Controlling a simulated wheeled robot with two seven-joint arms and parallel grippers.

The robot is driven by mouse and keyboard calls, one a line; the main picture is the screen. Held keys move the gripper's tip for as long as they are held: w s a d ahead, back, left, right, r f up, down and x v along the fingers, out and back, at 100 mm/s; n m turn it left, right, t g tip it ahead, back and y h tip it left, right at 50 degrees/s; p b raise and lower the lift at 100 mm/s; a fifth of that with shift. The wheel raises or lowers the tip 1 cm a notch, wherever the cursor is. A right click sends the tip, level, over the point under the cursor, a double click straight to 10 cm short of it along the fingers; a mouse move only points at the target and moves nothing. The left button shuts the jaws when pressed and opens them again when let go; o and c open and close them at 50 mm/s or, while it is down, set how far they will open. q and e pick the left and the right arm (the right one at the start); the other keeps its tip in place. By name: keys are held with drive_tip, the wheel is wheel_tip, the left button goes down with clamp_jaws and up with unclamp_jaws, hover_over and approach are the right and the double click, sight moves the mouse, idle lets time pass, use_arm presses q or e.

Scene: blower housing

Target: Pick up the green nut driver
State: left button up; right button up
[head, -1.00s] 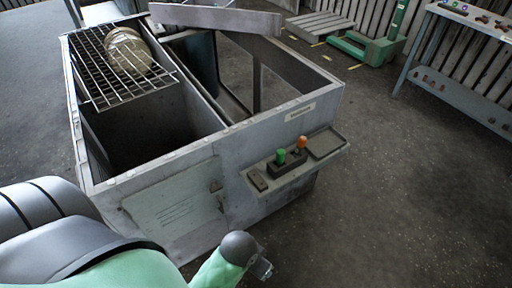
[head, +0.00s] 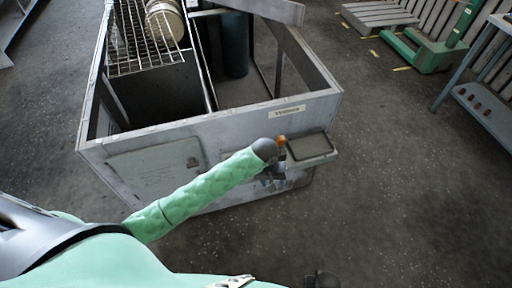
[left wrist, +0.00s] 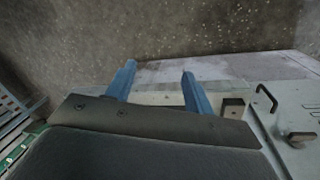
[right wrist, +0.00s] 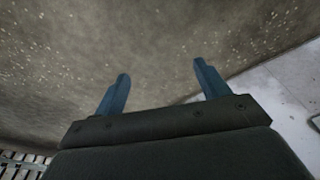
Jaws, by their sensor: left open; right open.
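The green nut driver cannot be made out in any view now; in the head view my left forearm and wrist cover its place in the holder. The orange-handled driver (head: 282,141) stands upright just past my left wrist. My left gripper (head: 275,174) is at the front of the small shelf (head: 318,158), partly hidden by its own wrist. In the left wrist view its blue fingers (left wrist: 158,84) are apart, with nothing seen between them but shelf edge and floor. My right gripper (right wrist: 160,82) is open and empty above the floor.
The grey blower housing (head: 140,128) stands ahead, its front panel behind my left arm. A shallow tray (head: 309,147) sits on the shelf's right part. A small dark block (left wrist: 233,105) shows beside my left fingers.

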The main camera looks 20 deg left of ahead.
use_arm(q)
drive_tip(key=w+a+r+n+p, duration=0.1)
drive_tip(key=w+a+r, duration=0.1)
drive_tip(key=w+a, duration=0.1)
drive_tip(key=w+a+r+n+y+p, duration=0.1)
drive_tip(key=w+a+r+n, duration=0.1)
drive_tip(key=w+a, duration=0.2)
drive_tip(key=w+a+r+n+y+p, duration=0.1)
drive_tip(key=w+a, duration=0.2)
drive_tip(key=w, duration=0.2)
drive_tip(key=shift+w+a+r+n+g, duration=0.25)
drive_tip(key=shift+w+r+n+g, duration=0.05)
drive_tip(key=shift+w+r, duration=0.1)
drive_tip(key=shift+f+p, duration=0.7)
drive_tip(key=shift+f, duration=0.6)
drive_tip(key=shift+f+p, duration=0.4)
drive_tip(key=shift+d+f+p, duration=0.1)
drive_tip(key=shift+f+p, duration=0.75)
drive_tip(key=shift+f, duration=1.3)
use_arm(e)
drive_tip(key=s+d+f, duration=0.3)
drive_tip(key=s+f, duration=0.2)
drive_tip(key=f, duration=0.2)
drive_tip(key=s+d+f, duration=0.3)
drive_tip(key=s+f, duration=0.2)
drive_tip(key=f, duration=0.2)
drive_tip(key=shift+d+h, duration=0.3)
